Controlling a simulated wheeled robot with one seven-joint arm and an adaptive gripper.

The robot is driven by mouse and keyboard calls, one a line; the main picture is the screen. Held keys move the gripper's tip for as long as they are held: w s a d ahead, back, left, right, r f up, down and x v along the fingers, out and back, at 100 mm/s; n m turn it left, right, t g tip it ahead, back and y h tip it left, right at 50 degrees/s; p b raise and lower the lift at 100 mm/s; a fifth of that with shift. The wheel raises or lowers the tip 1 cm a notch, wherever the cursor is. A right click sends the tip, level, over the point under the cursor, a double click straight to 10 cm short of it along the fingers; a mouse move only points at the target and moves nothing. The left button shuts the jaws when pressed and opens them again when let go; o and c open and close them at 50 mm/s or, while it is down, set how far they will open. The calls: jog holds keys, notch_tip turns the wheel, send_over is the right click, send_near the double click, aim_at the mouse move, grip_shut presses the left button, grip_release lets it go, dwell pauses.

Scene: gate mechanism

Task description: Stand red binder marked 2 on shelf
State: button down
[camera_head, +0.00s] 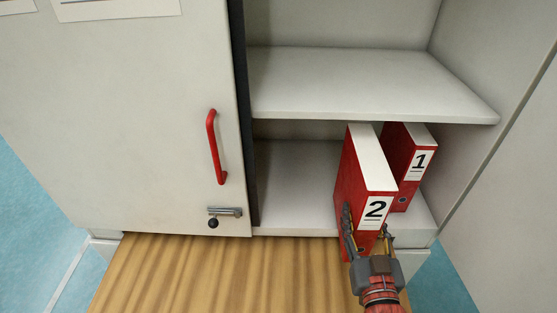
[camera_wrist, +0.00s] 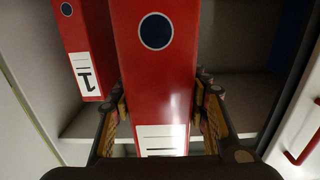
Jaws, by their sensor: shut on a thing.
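The red binder marked 2 (camera_head: 362,190) is upright at the opening of the lower shelf compartment, its labelled spine facing out. It also fills the middle of the wrist view (camera_wrist: 155,75). My gripper (camera_head: 368,240) is shut on the lower part of its spine, one finger on each side. The shelf (camera_head: 295,190) is the lower board of the open cabinet. The binder's front part sticks out past the shelf's front edge. I cannot tell whether its underside touches the board.
A red binder marked 1 (camera_head: 410,165) stands upright just right of binder 2. An upper shelf (camera_head: 360,82) lies close above. A sliding door (camera_head: 140,120) with a red handle (camera_head: 216,148) covers the left. A wooden table top (camera_head: 220,275) is in front. Left of binder 2 the shelf is free.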

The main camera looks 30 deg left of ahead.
jog(key=f+b+x, duration=0.1)
jog(key=f+x, duration=0.2)
jog(key=x, duration=1.5)
jog(key=shift+w, duration=0.3)
jog(key=shift+d+b, duration=0.1)
jog(key=shift+b, duration=0.2)
jog(key=shift+f, duration=0.2)
jog(key=c, duration=1)
grip_release()
jog(key=shift+f, duration=0.1)
